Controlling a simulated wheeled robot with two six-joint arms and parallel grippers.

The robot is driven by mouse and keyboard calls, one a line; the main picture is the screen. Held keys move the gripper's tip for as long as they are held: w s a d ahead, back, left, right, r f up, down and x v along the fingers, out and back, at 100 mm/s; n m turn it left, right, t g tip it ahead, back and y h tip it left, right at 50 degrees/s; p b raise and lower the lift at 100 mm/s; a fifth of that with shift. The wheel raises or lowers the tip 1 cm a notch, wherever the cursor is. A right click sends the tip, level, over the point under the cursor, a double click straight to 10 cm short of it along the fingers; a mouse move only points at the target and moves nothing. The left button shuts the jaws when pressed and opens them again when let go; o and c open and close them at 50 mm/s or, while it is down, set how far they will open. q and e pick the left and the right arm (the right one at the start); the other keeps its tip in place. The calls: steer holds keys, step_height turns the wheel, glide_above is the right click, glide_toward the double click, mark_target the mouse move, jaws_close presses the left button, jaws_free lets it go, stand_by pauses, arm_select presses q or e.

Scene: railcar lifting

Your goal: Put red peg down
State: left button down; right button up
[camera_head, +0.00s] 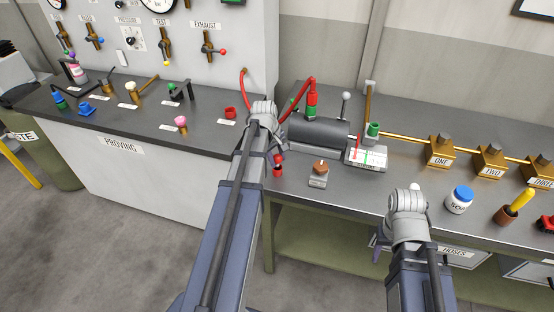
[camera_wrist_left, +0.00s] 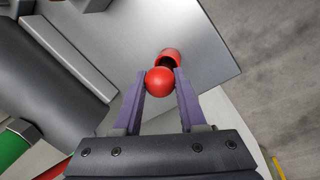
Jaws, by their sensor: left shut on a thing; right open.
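The red peg (camera_head: 277,171) has a round red head and shows just below my left gripper (camera_head: 274,153) at the bench's front left corner in the head view. In the left wrist view my left gripper (camera_wrist_left: 160,84) has its two fingers closed on both sides of the round head of the red peg (camera_wrist_left: 171,55). The peg's body extends beyond the head, over the grey bench top near its edge. I cannot tell whether its bottom touches the surface. My right gripper (camera_head: 408,203) is over the front of the bench at right, its fingers mostly hidden by the wrist.
A dark cylinder (camera_head: 318,133) with a red hose lies behind the peg. A small block with a brown knob (camera_head: 319,169) stands to its right. A white jar with a blue lid (camera_head: 459,200) is right of my right gripper. The proving bench (camera_head: 150,117) is at left.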

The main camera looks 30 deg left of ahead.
arm_select(q)
steer(key=shift+f, duration=0.2)
steer(key=shift+c, duration=2.3)
jaws_free()
steer(key=shift+r, duration=0.1)
steer(key=d+p+v, duration=0.1)
steer(key=p+v, duration=1.1)
steer(key=shift+a, duration=0.45)
steer(key=shift+d+r, duration=0.1)
steer(key=shift+r, duration=0.05)
steer(key=s+d+m, duration=0.4)
steer(key=d+m, duration=0.1)
steer(key=d, duration=0.5)
steer(key=s+d+m+g+y, duration=0.1)
steer(key=s+d+m, duration=0.4)
steer(key=d, duration=0.6)
steer(key=s+d+m+g+y, duration=0.1)
steer(key=s+d+m, duration=0.4)
steer(key=d, duration=0.5)
steer(key=shift+s+d+m, duration=0.15)
steer(key=shift+d+m, duration=0.05)
steer(key=shift+m, duration=0.9)
